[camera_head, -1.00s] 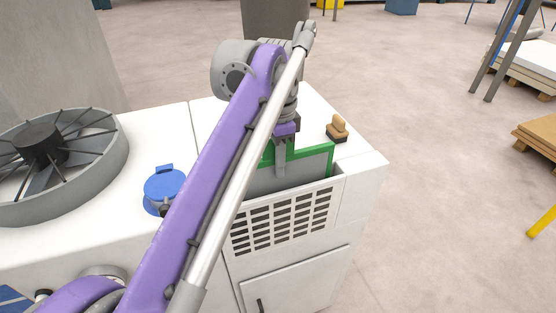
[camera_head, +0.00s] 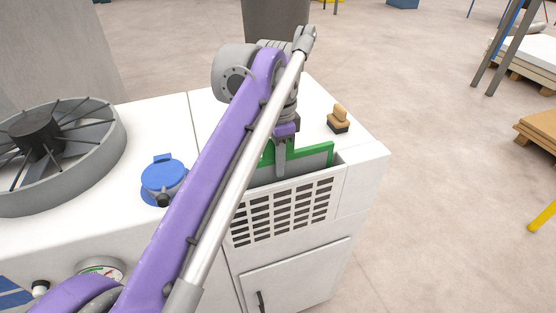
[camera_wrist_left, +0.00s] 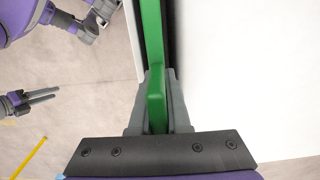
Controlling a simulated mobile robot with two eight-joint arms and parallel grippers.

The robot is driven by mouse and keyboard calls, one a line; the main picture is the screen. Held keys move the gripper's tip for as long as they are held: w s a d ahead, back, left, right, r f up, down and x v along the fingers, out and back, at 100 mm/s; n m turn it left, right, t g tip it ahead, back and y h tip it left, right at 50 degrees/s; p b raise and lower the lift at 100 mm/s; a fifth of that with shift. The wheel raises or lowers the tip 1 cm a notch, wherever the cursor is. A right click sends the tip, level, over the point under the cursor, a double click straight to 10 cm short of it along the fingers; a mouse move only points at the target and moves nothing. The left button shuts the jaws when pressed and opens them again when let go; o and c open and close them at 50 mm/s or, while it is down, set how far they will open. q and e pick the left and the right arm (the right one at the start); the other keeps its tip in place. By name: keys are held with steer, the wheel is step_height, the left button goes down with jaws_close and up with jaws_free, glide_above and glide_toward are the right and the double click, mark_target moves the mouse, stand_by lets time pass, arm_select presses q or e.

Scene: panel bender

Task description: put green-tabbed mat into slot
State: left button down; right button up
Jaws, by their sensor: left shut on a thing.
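The green-tabbed mat (camera_head: 311,160) is a grey panel with a green top edge and a raised green tab. It stands upright, its lower part down inside the slot (camera_head: 332,175) behind the vent grille of the white machine. My left gripper (camera_head: 281,171) is shut on the green tab from above. In the left wrist view, the left gripper's fingers (camera_wrist_left: 157,100) close on both sides of the green tab (camera_wrist_left: 156,85). My purple arm hides the mat's left end in the head view. My right gripper (camera_wrist_left: 42,97) shows at the left of the wrist view, open and empty.
A blue capped fitting (camera_head: 163,180) and a large grey fan (camera_head: 62,155) are to the left. The floor right of the machine is clear near it.

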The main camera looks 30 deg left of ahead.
arm_select(q)
steer(key=c, duration=0.8)
jaws_free()
step_height(320, 180, up, 11)
steer(key=p, duration=0.2)
steer(key=shift+p, duration=0.35)
steer(key=shift+f, duration=0.1)
